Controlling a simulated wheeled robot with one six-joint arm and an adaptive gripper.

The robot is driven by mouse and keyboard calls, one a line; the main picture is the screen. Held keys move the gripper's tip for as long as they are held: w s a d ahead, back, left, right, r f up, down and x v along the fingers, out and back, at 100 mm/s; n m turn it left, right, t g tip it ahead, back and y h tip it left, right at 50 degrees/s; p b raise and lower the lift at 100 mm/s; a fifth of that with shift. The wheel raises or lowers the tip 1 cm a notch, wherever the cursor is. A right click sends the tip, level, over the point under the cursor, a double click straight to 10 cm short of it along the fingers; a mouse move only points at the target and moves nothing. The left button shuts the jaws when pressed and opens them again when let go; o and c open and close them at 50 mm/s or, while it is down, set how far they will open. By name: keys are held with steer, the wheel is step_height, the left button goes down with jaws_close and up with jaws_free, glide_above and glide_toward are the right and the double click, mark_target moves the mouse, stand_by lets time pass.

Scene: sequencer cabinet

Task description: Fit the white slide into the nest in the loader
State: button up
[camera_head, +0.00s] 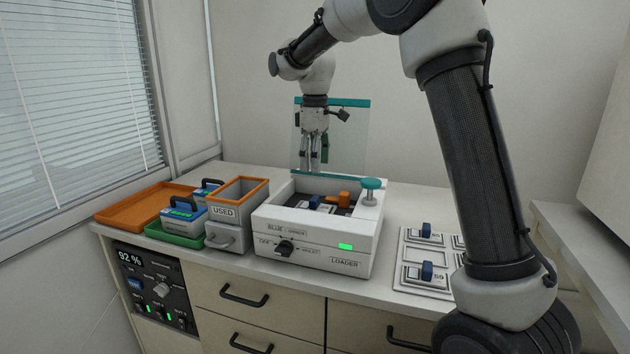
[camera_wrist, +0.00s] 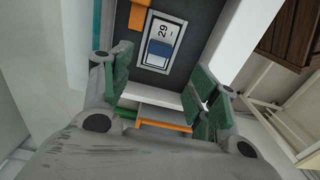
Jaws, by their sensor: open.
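The loader (camera_head: 312,248) is a white box on the counter with an open top and its clear teal-edged lid (camera_head: 350,130) raised at the back. In the wrist view a white slide (camera_wrist: 152,62), marked 29 with a blue grip (camera_wrist: 160,48), lies on the dark floor of the loader. Whether it is seated in the nest I cannot tell. Orange parts (camera_wrist: 124,20) stand beside it; they also show in the head view (camera_head: 343,198). My gripper (camera_head: 314,168) points down over the loader, its green-padded fingers (camera_wrist: 157,78) open and apart, with nothing between them.
A grey USED bin (camera_head: 223,212) with an orange rim stands left of the loader. Further left are an orange tray (camera_head: 130,210) and a green tray (camera_head: 172,236) with a blue-topped cartridge. More white slides with blue grips lie on a rack (camera_head: 408,262) at the right.

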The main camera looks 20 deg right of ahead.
steer(key=s+d+r+m+t, duration=0.1)
steer(key=s+d+r+m, duration=0.3)
steer(key=s, duration=0.5)
steer(key=s+d+r+m+t, duration=0.1)
steer(key=s+d+r, duration=0.3)
steer(key=s+d, duration=0.3)
steer(key=s+d+f+m+t, duration=0.1)
steer(key=s+d+f+m, duration=0.1)
steer(key=s, duration=0.7)
steer(key=s+d+f+m+t, duration=0.1)
steer(key=s+f+m, duration=0.3)
steer(key=s, duration=0.6)
steer(key=shift+d+f, duration=0.45)
steer(key=shift+f, duration=0.05)
